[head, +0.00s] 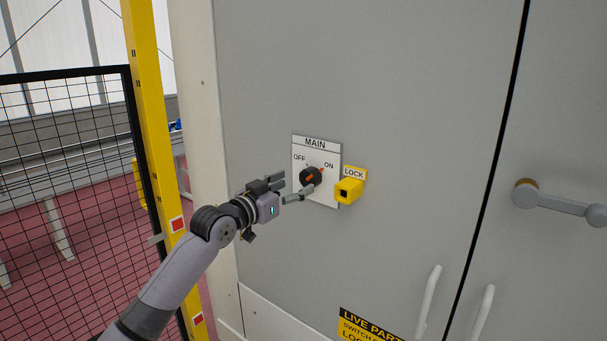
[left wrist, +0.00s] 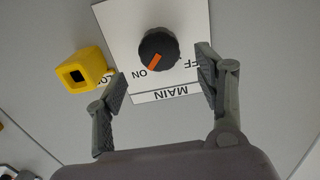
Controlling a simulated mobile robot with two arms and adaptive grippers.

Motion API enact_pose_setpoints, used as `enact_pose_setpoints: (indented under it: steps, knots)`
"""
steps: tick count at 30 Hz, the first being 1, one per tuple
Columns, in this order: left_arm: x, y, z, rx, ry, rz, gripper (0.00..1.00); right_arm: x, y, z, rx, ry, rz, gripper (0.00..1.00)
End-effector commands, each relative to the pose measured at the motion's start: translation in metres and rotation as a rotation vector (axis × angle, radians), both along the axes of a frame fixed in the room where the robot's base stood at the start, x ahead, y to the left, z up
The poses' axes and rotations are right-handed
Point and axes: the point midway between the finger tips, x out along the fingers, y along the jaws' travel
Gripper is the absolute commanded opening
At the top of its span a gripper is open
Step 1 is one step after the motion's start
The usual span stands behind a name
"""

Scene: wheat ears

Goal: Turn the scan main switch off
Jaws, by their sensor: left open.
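The main switch (head: 311,177) is a round black knob with an orange pointer on a white plate (head: 325,149) marked MAIN, OFF and ON. The pointer is turned toward ON. The knob also shows in the left wrist view (left wrist: 158,48), where the plate looks upside down. My left gripper (head: 292,188) is open in front of the plate, just left of the knob in the head view. In the left wrist view its fingers (left wrist: 162,84) stand apart, with the knob beyond and between their tips; I see no contact. My right gripper is not in view.
A yellow lock block (head: 348,190) sticks out right of the plate, close to the knob. The grey cabinet door (head: 420,110) has pale handles (head: 428,300) lower right. A yellow post (head: 150,110) and black mesh fence (head: 75,160) stand at the left.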

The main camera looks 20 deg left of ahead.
Motion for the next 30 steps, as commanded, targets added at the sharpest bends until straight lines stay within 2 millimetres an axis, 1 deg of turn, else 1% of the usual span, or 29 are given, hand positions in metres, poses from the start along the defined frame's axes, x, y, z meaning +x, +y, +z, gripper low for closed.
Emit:
enact_pose_setpoints:
  steps: [1,3,9,14,22,30]
  knots:
    - [0.009,-0.003,0.003,-0.004,0.0,0.001,0.64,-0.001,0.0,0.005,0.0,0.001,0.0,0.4]
    - [0.019,-0.007,0.002,-0.002,0.002,0.0,0.64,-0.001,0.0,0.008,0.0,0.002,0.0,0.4]
    - [0.039,-0.014,0.001,-0.001,0.0,0.001,0.64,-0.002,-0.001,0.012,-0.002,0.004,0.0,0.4]
    - [0.045,-0.016,0.0,-0.001,0.0,0.001,0.64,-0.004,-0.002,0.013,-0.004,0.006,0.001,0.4]
    - [0.045,-0.016,0.0,0.0,0.0,0.001,0.64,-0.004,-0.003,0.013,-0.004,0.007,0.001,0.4]
    - [0.045,-0.016,0.0,0.0,0.0,0.001,0.46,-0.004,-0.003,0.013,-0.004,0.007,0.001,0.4]
